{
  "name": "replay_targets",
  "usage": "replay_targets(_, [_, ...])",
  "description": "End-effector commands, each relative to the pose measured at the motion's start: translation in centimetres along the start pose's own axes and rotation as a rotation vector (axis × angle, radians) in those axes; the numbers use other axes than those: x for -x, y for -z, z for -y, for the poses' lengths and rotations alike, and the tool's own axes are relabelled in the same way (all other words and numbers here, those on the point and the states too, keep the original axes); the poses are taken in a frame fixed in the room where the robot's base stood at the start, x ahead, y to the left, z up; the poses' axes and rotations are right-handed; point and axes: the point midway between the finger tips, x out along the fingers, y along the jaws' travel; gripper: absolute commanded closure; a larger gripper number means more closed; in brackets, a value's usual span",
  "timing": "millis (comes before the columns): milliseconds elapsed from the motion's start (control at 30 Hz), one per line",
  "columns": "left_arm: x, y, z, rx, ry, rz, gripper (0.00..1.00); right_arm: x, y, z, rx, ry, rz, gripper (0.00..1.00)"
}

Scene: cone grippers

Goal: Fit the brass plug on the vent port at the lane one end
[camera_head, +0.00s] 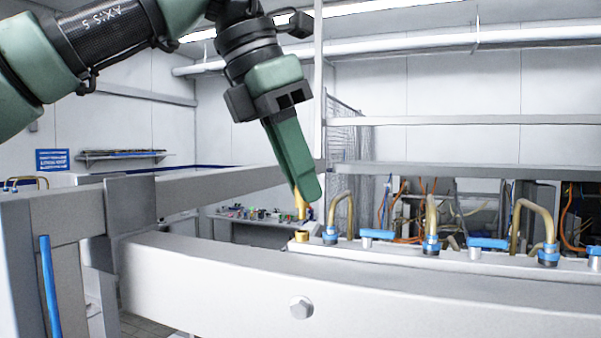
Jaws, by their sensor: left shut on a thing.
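My left gripper (308,196) reaches down from the upper middle, its green fingers tilted and shut. A brass plug (300,208) shows at the fingertips, partly hidden by the near finger. Just below it, a short brass port (302,236) stands at the left end of the grey manifold, which looks like the vent port. A small gap shows between the plug and this port; the plug seems roughly above it. My right gripper is not in view.
Bent brass pipes with blue collars (431,236) and blue-handled valves (377,235) stand right of the port. A thick grey rail (420,297) crosses in front. A cluttered bench (245,217) stands behind.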

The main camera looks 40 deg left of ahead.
Motion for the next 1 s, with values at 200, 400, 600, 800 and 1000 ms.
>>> replay_targets(200, [0.0,0.01,0.01,0.0,0.0,0.0,1.0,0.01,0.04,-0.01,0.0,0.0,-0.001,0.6])
replay_targets(400, [0.04,0.0,-0.05,0.0,0.0,-0.002,1.0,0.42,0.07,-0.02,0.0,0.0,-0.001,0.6])
replay_targets(600, [-0.04,-0.01,-0.1,0.0,0.0,0.0,1.0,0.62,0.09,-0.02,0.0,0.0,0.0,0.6])
replay_targets(800, [-0.08,0.0,-0.1,0.0,0.0,0.0,1.0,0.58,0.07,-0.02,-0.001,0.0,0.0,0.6])
replay_targets(1000, [-0.08,0.0,-0.1,0.0,0.0,0.0,1.0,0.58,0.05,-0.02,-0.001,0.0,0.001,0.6])
